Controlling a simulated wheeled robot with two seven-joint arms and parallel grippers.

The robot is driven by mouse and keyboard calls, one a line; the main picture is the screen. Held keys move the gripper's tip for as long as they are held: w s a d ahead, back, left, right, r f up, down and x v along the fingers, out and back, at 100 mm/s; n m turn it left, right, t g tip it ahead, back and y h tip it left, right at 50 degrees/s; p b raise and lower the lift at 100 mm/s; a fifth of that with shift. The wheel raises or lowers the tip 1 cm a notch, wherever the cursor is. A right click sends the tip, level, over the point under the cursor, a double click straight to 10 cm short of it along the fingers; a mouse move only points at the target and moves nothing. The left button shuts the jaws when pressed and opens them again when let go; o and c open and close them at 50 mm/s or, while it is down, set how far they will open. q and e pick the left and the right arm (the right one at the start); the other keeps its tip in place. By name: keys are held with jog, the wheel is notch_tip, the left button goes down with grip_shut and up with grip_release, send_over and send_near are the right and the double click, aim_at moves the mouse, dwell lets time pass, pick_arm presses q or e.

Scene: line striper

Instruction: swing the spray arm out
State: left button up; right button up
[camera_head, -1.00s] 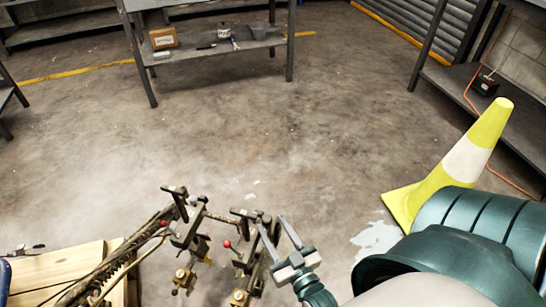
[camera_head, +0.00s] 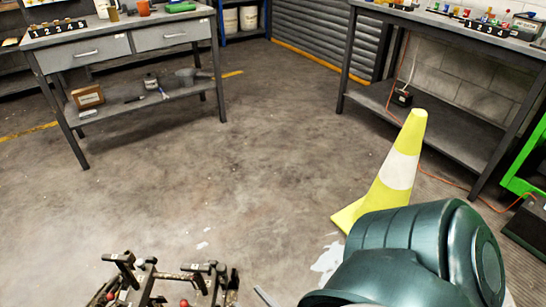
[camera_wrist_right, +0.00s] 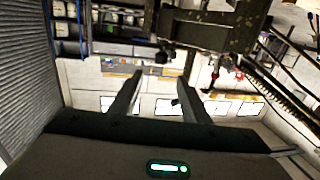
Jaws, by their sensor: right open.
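The spray arm (camera_head: 165,285), a dark metal assembly of bars, clamps and red-tipped levers, shows at the bottom edge of the head view, its lower part cut off. In the right wrist view its dark speckled bracket (camera_wrist_right: 208,32) crosses the upper right. My right gripper (camera_wrist_right: 160,78) is open with nothing between its two fingers. The bracket is beyond and above the fingertips; I cannot tell whether they touch. In the head view only a thin piece of one right finger (camera_head: 263,296) shows, right of the assembly. My left gripper is out of view.
A yellow cone (camera_head: 388,185) with a white band stands on the floor beside my right arm. A grey drawer workbench (camera_head: 120,50) is at the back left, another bench (camera_head: 440,125) at the right. A green frame (camera_head: 528,165) is at the right edge. The middle floor is clear.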

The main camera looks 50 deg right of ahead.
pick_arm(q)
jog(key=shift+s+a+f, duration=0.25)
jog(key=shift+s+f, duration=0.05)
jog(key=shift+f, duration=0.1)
pick_arm(e)
jog(key=s+a, duration=0.1)
jog(key=s, duration=0.6)
jog(key=shift+a, duration=0.15)
jog(key=shift+s, duration=0.1)
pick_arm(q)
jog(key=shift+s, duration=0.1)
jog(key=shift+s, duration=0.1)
pick_arm(e)
jog(key=shift+s, duration=0.1)
